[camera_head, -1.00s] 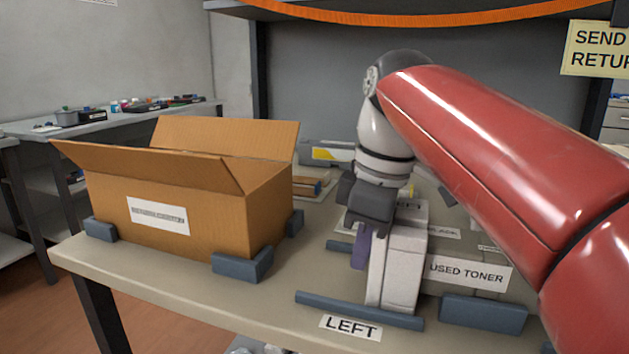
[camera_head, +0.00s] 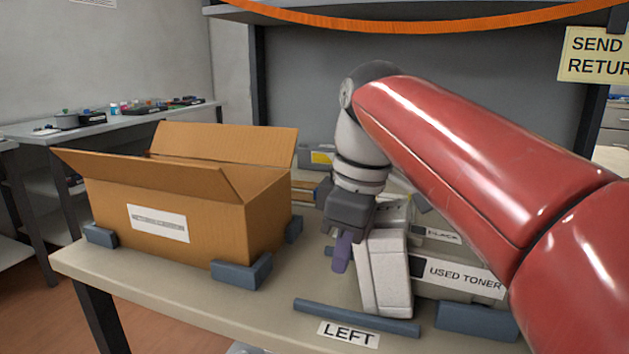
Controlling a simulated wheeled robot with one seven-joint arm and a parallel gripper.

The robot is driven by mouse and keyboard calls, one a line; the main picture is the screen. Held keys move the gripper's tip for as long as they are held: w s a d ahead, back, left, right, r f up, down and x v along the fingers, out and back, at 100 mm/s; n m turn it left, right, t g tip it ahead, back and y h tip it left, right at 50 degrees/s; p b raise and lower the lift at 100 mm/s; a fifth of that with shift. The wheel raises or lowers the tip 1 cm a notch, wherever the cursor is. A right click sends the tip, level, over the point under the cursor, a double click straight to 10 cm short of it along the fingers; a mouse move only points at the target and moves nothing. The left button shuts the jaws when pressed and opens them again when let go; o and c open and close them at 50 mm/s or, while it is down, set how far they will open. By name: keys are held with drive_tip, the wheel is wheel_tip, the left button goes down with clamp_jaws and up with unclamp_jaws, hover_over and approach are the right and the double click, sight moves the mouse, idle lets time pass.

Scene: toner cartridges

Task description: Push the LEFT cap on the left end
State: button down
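A white, block-shaped end cap (camera_head: 388,270) stands at the left end of the grey cartridge (camera_head: 430,288) labelled USED TONER. The cap leans, its top tipped to the left, and its lower end is just behind the blue-grey bar above the LEFT label (camera_head: 349,334). My gripper (camera_head: 342,254) points down against the cap's upper left side. One purple finger shows there; the other finger is hidden, so I cannot tell whether it is open or shut on the cap. A gap between cap and cartridge is partly hidden.
An open cardboard box (camera_head: 235,228) stands on the left of the table (camera_head: 185,283), held by blue-grey corner blocks. A blue-grey bar (camera_head: 357,317) lies along the front edge, with another block (camera_head: 477,321) to its right. My red arm covers the right side.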

drive_tip(key=shift+w+a+f, duration=0.25)
drive_tip(key=shift+a+f, duration=0.3)
drive_tip(key=shift+a, duration=0.05)
wheel_tip(320, 180, up, 3)
drive_tip(key=p, duration=0.3)
drive_tip(key=shift+d+r, duration=0.1)
drive_tip(key=shift+r, duration=0.1)
drive_tip(key=shift+r+p, duration=0.7)
drive_tip(key=shift+r, duration=1.9)
drive_tip(key=shift+s, duration=0.1)
